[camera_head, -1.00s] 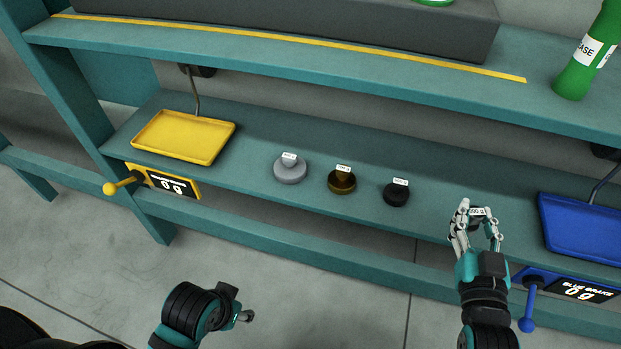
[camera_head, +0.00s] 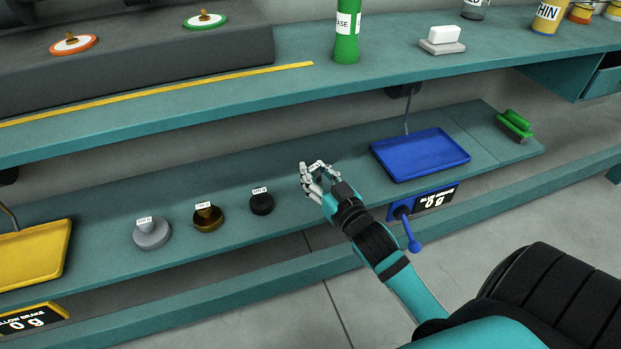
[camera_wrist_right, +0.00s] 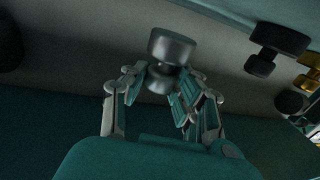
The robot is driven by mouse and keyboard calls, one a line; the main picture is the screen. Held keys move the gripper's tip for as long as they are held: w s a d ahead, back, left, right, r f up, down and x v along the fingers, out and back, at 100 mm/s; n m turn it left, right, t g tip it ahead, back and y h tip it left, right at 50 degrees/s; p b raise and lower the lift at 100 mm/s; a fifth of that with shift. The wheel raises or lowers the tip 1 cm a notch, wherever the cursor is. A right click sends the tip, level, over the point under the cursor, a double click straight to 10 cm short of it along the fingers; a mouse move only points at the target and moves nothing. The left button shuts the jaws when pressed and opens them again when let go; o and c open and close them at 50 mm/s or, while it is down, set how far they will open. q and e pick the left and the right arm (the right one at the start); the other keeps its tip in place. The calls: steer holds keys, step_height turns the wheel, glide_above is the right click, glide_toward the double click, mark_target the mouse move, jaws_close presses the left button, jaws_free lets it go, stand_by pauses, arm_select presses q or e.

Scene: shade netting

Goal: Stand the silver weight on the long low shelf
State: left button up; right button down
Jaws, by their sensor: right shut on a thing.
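My right gripper (camera_head: 320,172) is shut on the silver weight (camera_wrist_right: 172,48), a knobbed metal piece seen between the fingers in the right wrist view. In the head view the fingers mostly hide the weight. The gripper is at the long low shelf (camera_head: 340,203), between the black weight (camera_head: 261,202) and the blue tray (camera_head: 425,155). I cannot tell whether the silver weight touches the shelf. A light grey weight (camera_head: 152,235) and a brass weight (camera_head: 207,218) stand on the shelf left of the black one. My left gripper is out of view.
A yellow tray (camera_head: 35,252) is at the left end of the shelf. A green brush (camera_head: 515,125) lies at the right end. The upper shelf (camera_head: 290,85) overhangs behind, holding a green bottle (camera_head: 346,30). A blue lever (camera_head: 410,236) sticks out below the blue tray.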

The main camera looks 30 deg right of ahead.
mark_target(312, 165)
steer(key=w, duration=0.1)
steer(key=w+d, duration=0.1)
steer(key=w, duration=0.1)
steer(key=shift+f, duration=0.15)
step_height(312, 165, down, 4)
steer(key=shift+a+r+b, duration=0.1)
steer(key=shift+r+b, duration=0.1)
steer(key=shift+b, duration=0.75)
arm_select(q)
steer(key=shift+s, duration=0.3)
arm_select(e)
steer(key=shift+r, duration=0.1)
steer(key=c, duration=1.5)
jaws_free()
steer(key=shift+s+f, duration=0.1)
steer(key=shift+f, duration=0.1)
steer(key=o, duration=0.5)
steer(key=shift+c, duration=0.2)
steer(key=shift+r, duration=0.1)
